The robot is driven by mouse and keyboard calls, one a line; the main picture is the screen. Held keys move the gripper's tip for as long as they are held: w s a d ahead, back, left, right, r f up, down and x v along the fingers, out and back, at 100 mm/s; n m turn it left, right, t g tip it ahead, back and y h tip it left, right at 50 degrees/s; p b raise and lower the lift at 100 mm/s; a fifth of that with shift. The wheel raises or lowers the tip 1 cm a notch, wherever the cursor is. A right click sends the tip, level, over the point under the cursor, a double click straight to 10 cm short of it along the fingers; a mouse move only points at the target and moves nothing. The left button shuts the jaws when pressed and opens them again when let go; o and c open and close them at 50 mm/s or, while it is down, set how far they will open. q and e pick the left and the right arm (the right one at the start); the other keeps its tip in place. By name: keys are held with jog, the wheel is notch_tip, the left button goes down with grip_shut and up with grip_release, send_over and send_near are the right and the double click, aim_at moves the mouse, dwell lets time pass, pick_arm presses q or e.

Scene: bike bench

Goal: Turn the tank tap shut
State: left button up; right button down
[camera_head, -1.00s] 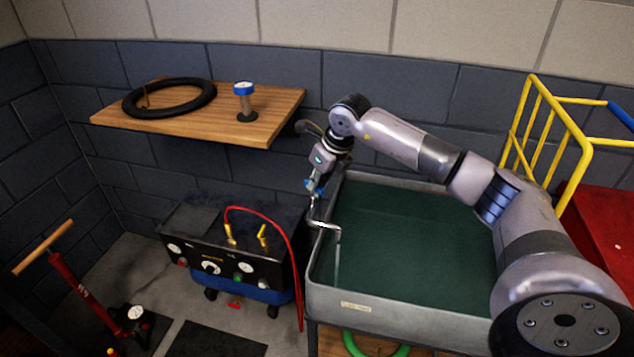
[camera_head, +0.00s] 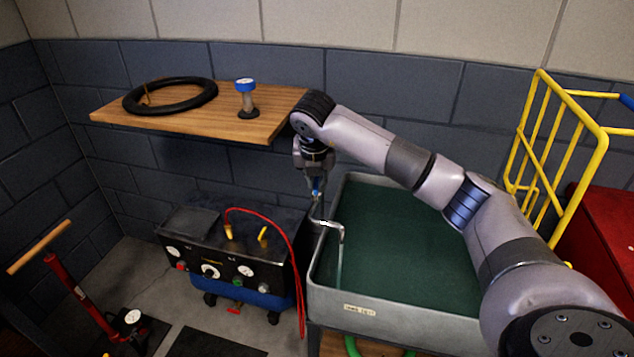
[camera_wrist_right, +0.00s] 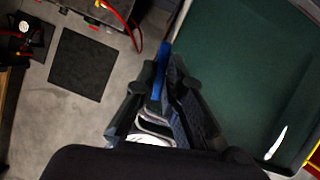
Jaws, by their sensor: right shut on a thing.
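The tank (camera_head: 375,318) is a grey-rimmed basin with a dark green inside. Its tap (camera_head: 328,224) is a bent silver pipe at the left rim, and a thin pale streak hangs below the spout's end. The tap has a blue handle (camera_wrist_right: 162,68). My right gripper (camera_head: 316,188) is above the tap, pointing down, with its fingers shut on the blue handle. In the right wrist view the handle sticks out between the two dark fingers (camera_wrist_right: 160,78). The lower part of the tap is partly hidden there. My left gripper is not in view.
A wooden shelf (camera_head: 180,125) with a black tyre (camera_head: 170,96) and a blue-topped gauge stand (camera_head: 246,96) is behind left. A black-and-blue charger (camera_head: 240,290) with a red cable stands left of the tank. A yellow rack (camera_head: 545,160) is at the right.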

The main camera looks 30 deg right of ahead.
jog(key=shift+m, duration=0.8)
jog(key=shift+w+h, duration=0.1)
jog(key=shift+h, duration=0.2)
jog(key=shift+g, duration=0.3)
jog(key=c, duration=1.7)
grip_release()
jog(key=v, duration=1.2)
